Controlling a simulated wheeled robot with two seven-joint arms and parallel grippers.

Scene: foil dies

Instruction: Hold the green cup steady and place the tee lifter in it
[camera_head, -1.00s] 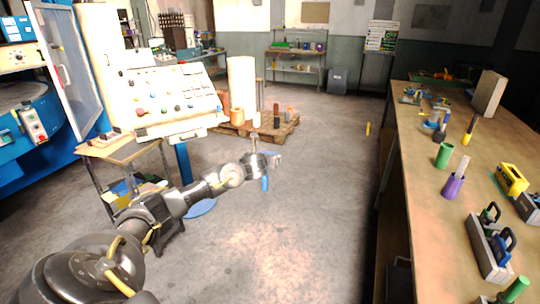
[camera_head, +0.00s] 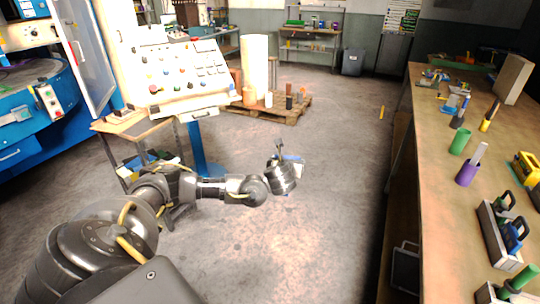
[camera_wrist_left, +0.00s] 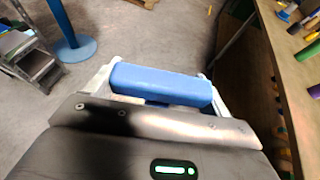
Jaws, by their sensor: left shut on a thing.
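My left gripper (camera_head: 286,163) is out over the open floor, well to the left of the bench. In the left wrist view it is shut on a thick blue bar (camera_wrist_left: 160,84) lying crosswise between the fingers, which looks like the handle of the tee lifter. The rest of that tool is mostly hidden by the gripper. My right gripper is not in view.
The workbench (camera_head: 432,185) also holds a purple cup (camera_head: 467,173) with a pale stick, just nearer than the green cup. A grey holder (camera_head: 492,236) with dark, green and blue handles stands nearer still. The floor between arm and bench is clear.

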